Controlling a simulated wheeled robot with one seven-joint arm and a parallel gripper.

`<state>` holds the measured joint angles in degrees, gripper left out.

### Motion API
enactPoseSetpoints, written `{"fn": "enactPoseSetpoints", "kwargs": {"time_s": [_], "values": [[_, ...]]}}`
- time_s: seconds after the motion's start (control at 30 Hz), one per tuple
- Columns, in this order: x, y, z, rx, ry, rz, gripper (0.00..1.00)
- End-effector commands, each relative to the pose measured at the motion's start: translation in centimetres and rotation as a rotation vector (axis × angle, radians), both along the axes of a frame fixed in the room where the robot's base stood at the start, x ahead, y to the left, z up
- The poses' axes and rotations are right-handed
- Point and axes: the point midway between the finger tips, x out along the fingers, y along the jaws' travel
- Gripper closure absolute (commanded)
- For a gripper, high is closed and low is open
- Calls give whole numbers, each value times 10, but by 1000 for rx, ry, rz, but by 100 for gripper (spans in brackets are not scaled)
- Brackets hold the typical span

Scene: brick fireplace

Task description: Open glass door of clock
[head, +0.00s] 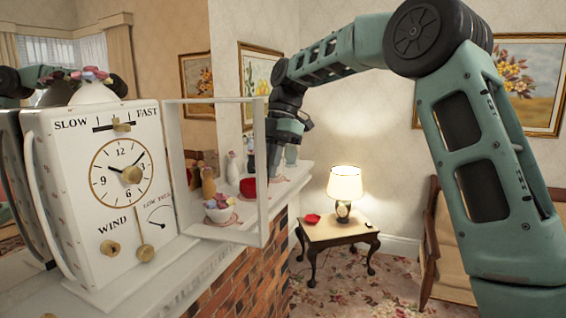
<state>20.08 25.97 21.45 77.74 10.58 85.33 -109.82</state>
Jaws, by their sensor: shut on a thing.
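The clock (127,219) is a white box with a gold-ringed dial, standing on the mantel at the left in the head view. Its glass door (259,190), a clear pane in a white frame, stands swung well out from the right side of the clock face. My gripper (274,158) is at the outer upright of the door frame, shut on it. The frame partly hides the fingers, so the exact contact cannot be seen. The dial, the winding hole and the pendulum knob are uncovered.
A mirror is behind the clock. A side table (337,232) with a lit lamp (345,185) stands beyond. My arm spans the right side.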

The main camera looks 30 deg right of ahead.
Motion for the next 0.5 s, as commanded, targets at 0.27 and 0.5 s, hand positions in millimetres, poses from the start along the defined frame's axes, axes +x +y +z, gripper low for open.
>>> {"fn": "enactPoseSetpoints", "kwargs": {"time_s": [0.27,0.5], "values": [[2,10,8,15,-16,10,100],[1,9,7,14,-14,9,69]]}}
